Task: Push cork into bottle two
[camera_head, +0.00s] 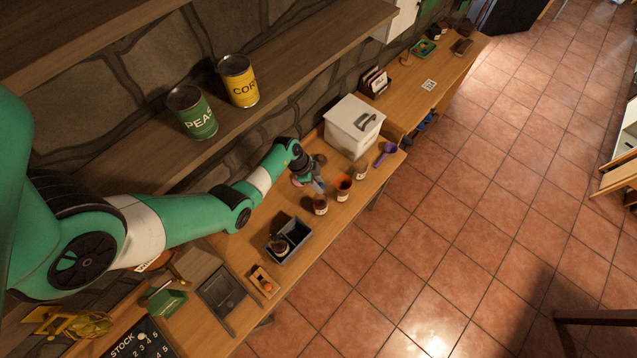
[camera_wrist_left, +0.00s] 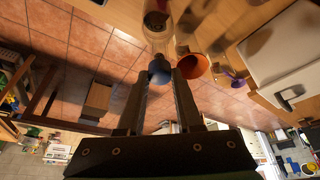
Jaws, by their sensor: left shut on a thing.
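My left gripper (camera_head: 314,183) is over the workbench, near a row of small vessels. A clear bottle with dark contents (camera_wrist_left: 157,22) is directly beyond the blue piece. The blue piece appears at or very near its mouth; I cannot tell whether it sits inside. A dark labelled bottle (camera_head: 320,206) stands just in front of the gripper in the head view. I cannot read which bottle is two. My right gripper is not in view.
An orange cup (camera_head: 343,186) and a clear glass (camera_head: 361,171) stand close by to the right. A dark divided tray (camera_head: 289,241) is nearer. Shelves with cans overhang the bench's back.

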